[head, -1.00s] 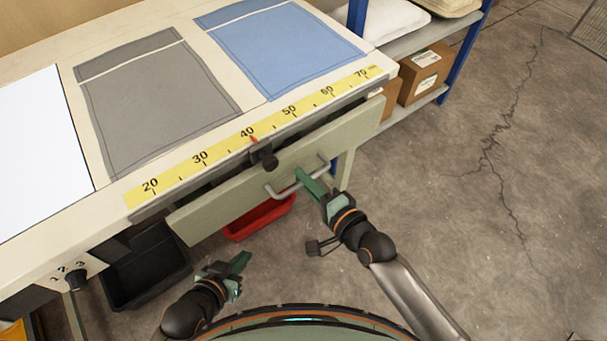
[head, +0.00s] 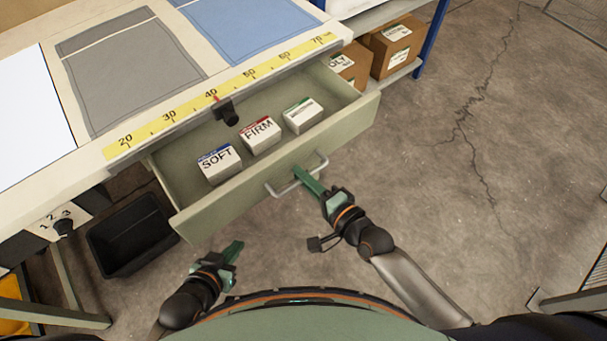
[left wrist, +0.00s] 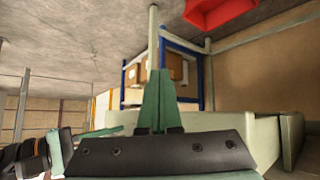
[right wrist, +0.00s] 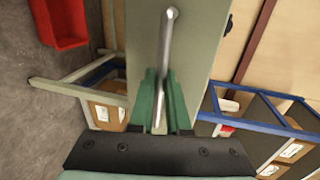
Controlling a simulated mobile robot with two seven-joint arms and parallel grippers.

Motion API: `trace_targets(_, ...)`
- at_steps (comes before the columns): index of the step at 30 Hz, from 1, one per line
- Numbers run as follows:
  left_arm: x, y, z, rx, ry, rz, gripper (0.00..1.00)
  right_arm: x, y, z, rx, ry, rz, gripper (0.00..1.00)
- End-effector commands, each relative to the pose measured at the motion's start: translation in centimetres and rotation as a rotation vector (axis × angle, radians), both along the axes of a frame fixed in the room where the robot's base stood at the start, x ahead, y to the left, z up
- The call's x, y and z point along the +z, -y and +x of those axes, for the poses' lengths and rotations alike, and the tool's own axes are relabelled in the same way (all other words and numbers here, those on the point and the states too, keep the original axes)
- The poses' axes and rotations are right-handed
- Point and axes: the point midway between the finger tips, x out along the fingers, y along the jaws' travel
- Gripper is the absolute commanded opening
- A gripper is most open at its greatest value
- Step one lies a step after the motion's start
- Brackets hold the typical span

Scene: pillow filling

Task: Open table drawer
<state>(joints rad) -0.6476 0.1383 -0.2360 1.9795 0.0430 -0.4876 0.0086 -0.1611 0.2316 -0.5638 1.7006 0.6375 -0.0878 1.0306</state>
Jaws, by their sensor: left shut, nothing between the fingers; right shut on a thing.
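The table drawer (head: 330,134) is pulled well out from under the table, and its inside shows. Its metal bar handle (head: 284,190) is on the front. My right gripper (head: 306,180) is shut on the handle; in the right wrist view the handle (right wrist: 167,50) runs between the green fingers (right wrist: 160,105). Three small boxes lie in the drawer: one marked SOFT (head: 219,163), one marked FIRM (head: 260,135), and one with a green edge (head: 302,115). My left gripper (head: 236,247) is shut and empty, in front of the drawer's left end and apart from it.
The table top (head: 95,155) carries a yellow ruler strip (head: 190,108), a grey cloth (head: 130,75) and a blue cloth (head: 245,35). A black bin (head: 130,240) stands below at left. A shelf with cardboard boxes (head: 392,45) is at right. The floor at right is clear.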

Motion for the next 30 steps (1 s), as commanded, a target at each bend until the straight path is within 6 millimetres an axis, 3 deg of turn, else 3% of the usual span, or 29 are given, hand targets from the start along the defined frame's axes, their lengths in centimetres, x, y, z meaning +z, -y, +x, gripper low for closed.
trace_targets(18, 0.18, -0.24, 0.29, 0.004, 0.005, 0.004, 0.00, 0.01, -0.03, -0.01, 0.001, 0.000, 0.000, 0.00)
trace_targets(19, 0.18, -0.25, 0.30, 0.004, 0.005, 0.004, 0.00, 0.01, -0.03, -0.01, 0.001, 0.000, 0.000, 0.18)
trace_targets(24, 0.16, -0.22, 0.28, 0.003, 0.004, 0.003, 0.00, 0.01, -0.03, -0.01, 0.001, 0.000, 0.000, 0.37)
trace_targets(26, 0.16, -0.21, 0.28, 0.003, 0.004, 0.003, 0.00, 0.02, -0.02, 0.00, 0.001, 0.000, 0.000, 0.44)
trace_targets(30, 0.15, -0.18, 0.26, 0.003, 0.004, 0.003, 0.00, 0.02, -0.02, 0.00, 0.001, 0.000, 0.000, 0.44)
